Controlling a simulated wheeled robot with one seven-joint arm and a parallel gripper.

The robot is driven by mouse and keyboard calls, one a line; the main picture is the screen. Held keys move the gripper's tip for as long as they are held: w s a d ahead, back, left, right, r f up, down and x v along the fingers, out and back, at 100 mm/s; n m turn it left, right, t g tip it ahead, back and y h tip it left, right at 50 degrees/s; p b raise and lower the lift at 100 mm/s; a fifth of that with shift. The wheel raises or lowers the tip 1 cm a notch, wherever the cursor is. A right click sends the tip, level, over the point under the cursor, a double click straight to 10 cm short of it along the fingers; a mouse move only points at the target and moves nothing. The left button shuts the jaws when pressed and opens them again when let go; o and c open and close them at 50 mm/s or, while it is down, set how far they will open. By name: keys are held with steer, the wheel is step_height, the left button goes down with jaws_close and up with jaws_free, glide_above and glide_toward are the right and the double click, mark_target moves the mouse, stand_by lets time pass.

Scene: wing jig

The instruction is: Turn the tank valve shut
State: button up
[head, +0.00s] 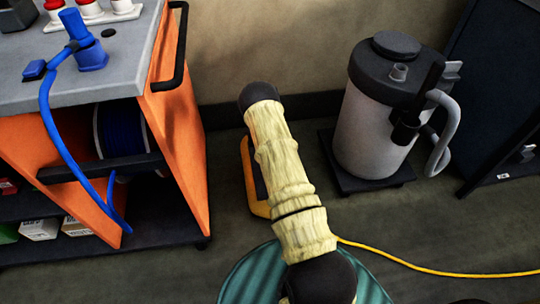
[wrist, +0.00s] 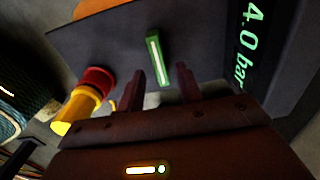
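In the wrist view a green bar-shaped handle (wrist: 153,48) with a pale strip stands out from a dark panel (wrist: 100,38). It may be the tank valve's handle; I cannot tell for sure. My gripper (wrist: 160,82) has its two dark red fingers apart, one on each side of the handle's lower end in the picture. I see no contact, and how deep the handle sits between them is unclear. The gripper is not visible in the head view, where my sleeved arm reaches toward the wall.
A display (wrist: 250,45) reading "4.0 bar" is right of the handle. A red and yellow fitting (wrist: 92,82) is close to the left finger. In the head view, an orange cart (head: 178,125) stands left, a grey canister (head: 372,125) right, and a yellow cable (head: 430,269) crosses the floor.

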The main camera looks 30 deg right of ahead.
step_height(320, 180, up, 13)
steer(key=p, duration=0.3)
steer(key=shift+r+p, duration=0.2)
steer(key=shift+p, duration=0.2)
steer(key=shift+r, duration=0.1)
steer(key=s+a+r+n+t, duration=0.1)
steer(key=s+a+r+n, duration=0.4)
steer(key=r, duration=0.3)
steer(key=s+a+r+n, duration=0.6)
steer(key=r, duration=0.3)
steer(key=s+a+r+n+t, duration=0.1)
steer(key=s+a+r+n, duration=0.3)
steer(key=s, duration=0.4)
steer(key=s+a+r+n+t, duration=0.1)
steer(key=s+a+r+n, duration=0.2)
steer(key=s+n, duration=0.45)
step_height(320, 180, up, 35)
steer(key=m+p, duration=0.1)
steer(key=p, duration=3.5)
steer(key=shift+s+a, duration=0.15)
steer(key=shift+s, duration=0.1)
steer(key=shift+f, duration=0.1)
